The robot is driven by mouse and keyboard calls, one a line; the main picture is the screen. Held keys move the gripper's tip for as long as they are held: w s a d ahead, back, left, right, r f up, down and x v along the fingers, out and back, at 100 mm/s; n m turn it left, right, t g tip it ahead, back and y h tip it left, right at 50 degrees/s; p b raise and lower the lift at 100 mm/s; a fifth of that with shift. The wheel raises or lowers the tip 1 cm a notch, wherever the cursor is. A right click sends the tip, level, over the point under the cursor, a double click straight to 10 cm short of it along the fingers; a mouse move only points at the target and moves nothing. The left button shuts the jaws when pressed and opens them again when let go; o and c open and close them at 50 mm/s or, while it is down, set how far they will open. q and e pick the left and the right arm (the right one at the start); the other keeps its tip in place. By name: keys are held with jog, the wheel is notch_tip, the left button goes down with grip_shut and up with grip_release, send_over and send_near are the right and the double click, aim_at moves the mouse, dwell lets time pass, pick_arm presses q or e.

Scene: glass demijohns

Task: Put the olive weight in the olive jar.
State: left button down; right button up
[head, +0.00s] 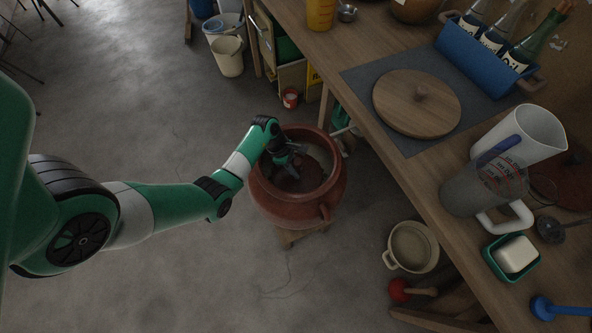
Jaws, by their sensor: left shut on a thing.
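The olive jar (272,209) is a wide reddish-brown clay pot with an open round mouth and a small lug handle. It stands upright on a low wooden stand beside the table. My left gripper (291,168) reaches down into the jar's mouth from the left and is shut. A dark reddish-brown piece, which looks like the olive weight (287,183), is at its fingertips inside the mouth. The gripper partly hides it, and I cannot tell whether it touches the jar's bottom or contents. My right gripper is not in view.
The table (380,134) stands close on the jar's right, with a round wooden lid (416,103), a blue bottle crate (482,57) and a clear jug (484,190). A cream pot (412,247) is on the floor at lower right. The floor left of the jar is clear.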

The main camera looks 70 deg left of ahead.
pick_arm(q)
notch_tip(320, 180, down, 4)
jog(key=shift+r+b, duration=0.2)
jog(key=shift+b, duration=0.95)
jog(key=shift+r, duration=0.1)
jog(key=c, duration=1.1)
grip_release()
jog(key=shift+f, duration=0.25)
jog(key=o, duration=0.4)
jog(key=shift+o, duration=0.2)
